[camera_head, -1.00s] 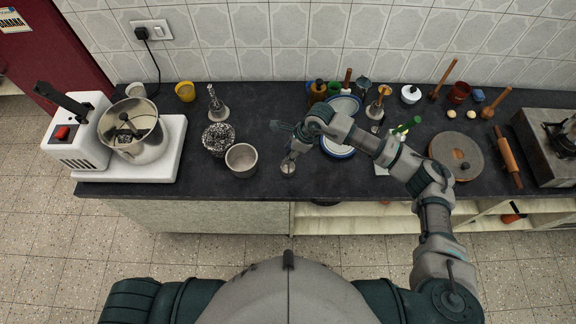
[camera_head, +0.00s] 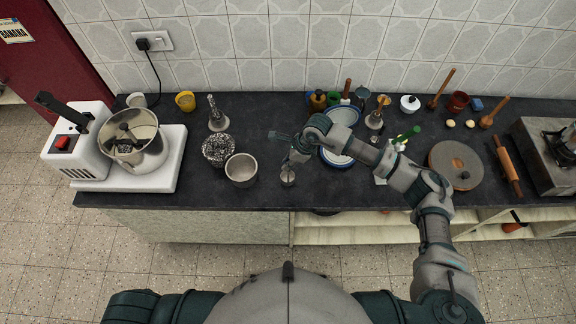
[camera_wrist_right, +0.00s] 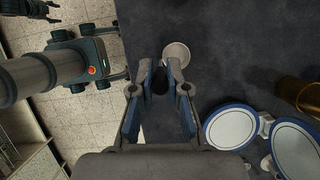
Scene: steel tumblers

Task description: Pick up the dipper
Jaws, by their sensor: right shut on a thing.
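The dipper (camera_head: 287,178) is a small round steel piece at the front edge of the dark counter, right of the steel bowl. Its round light top also shows in the right wrist view (camera_wrist_right: 177,54), just beyond my fingertips. My right gripper (camera_head: 291,165) reaches down over it from the right; in the wrist view its fingers (camera_wrist_right: 161,78) are close together, shut on the dipper's thin part. The handle is mostly hidden by the gripper. I cannot tell whether the dipper is clear of the counter. My left gripper is not seen in the head view.
Blue-rimmed plates (camera_head: 337,158) lie under and behind my forearm. A white wet grinder (camera_head: 85,155) stands at far left. The counter's front edge is close.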

